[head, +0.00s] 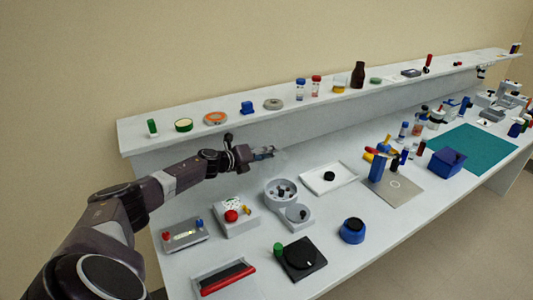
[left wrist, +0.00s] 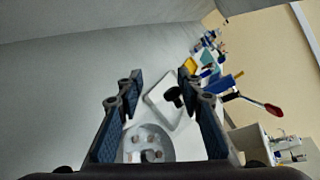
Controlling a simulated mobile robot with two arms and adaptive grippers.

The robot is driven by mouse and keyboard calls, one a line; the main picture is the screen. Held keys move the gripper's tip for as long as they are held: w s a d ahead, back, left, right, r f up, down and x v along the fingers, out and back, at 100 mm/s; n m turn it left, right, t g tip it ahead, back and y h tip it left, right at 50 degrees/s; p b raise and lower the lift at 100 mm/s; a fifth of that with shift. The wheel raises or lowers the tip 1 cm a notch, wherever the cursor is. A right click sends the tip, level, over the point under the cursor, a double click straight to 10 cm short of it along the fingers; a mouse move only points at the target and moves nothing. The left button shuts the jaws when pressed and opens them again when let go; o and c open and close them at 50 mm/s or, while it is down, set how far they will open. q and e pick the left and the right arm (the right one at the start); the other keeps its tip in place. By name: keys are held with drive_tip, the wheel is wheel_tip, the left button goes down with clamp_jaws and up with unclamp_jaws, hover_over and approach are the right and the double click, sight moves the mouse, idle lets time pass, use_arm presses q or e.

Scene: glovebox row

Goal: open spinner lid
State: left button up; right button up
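The spinner appears to be the pale grey device on the bench, with a round bowl (head: 270,187) holding several small dark and light pieces. A grey disc (head: 299,213) with a dark knob sits at its front right; I cannot tell whether this is the lid. In the left wrist view the round bowl (left wrist: 131,153) shows low between the fingers, partly cut off by the gripper. My left gripper (head: 266,153) is open and empty, above and behind the spinner, apart from it. It also shows in the left wrist view (left wrist: 160,82). My right gripper is out of view.
A white tray (head: 346,169) with a black round piece lies right of the spinner. A box with a red button (head: 231,215) stands left, a black plate device (head: 302,262) in front, a blue round pot (head: 352,231) front right. The shelf (head: 228,128) runs behind.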

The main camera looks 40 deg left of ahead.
use_arm(q)
drive_tip(key=shift+f, duration=0.25)
